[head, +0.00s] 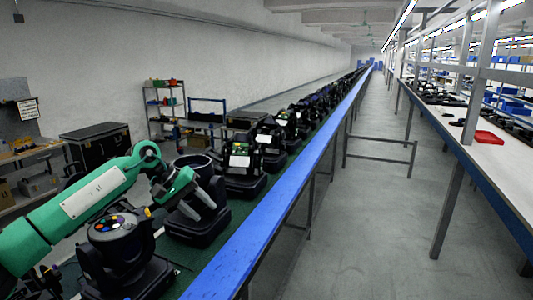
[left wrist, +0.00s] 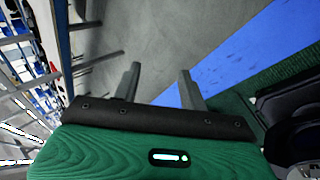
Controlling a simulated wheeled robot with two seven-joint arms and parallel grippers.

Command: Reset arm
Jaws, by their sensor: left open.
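My left arm, green with a white plate, comes in from the left in the head view and bends down at its elbow. My left gripper (head: 190,190) is over the near part of the conveyor line, close to a black par can (head: 203,225). In the left wrist view the two grey fingers of the gripper (left wrist: 160,70) stand apart with nothing between them. Part of a black par can (left wrist: 298,140) shows at the lower right of the wrist view. My right gripper is not in view.
Several more par cans (head: 240,170) run in a row along the green belt, bounded by a blue rail (head: 270,205). The grey aisle floor (head: 375,215) is clear apart from a low metal frame. A long workbench with a red tray (head: 488,137) stands right.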

